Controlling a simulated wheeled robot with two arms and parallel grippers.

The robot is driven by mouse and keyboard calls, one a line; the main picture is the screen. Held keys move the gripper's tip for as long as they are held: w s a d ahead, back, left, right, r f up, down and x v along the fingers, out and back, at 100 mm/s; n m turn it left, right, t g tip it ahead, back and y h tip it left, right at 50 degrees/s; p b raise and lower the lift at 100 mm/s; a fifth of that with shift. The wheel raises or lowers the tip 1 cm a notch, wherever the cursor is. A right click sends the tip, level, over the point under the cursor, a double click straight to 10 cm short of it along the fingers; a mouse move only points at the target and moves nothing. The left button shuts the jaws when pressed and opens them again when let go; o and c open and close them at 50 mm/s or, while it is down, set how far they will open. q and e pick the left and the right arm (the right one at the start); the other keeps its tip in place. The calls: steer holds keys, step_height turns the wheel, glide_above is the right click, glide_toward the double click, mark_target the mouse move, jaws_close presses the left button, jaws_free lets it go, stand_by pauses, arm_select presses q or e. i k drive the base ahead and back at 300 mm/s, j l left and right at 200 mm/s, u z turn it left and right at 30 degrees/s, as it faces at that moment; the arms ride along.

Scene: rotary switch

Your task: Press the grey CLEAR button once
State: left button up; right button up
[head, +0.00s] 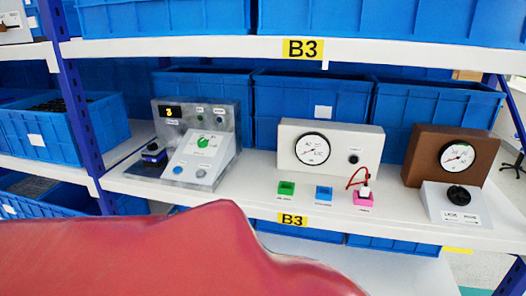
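A grey control box (230,125) stands on the shelf at left, with a small display showing a yellow digit on its upright back. Its sloped light panel (216,154) carries a green dial (203,142), a blue button (178,170) at lower left and a round grey button (200,173) at lower right. The grey button fits the CLEAR button, but its label is too small to read. I cannot tell whether it is pressed. Nothing covers the button. Neither gripper shows in the head view.
A brown gauge box (423,150) stands at right behind a black knob (459,194). Blue bins (312,95) fill the back. The lower left foreground is blocked by red.

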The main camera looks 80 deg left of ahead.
mark_target(199, 173)
steer(key=u, duration=3.15)
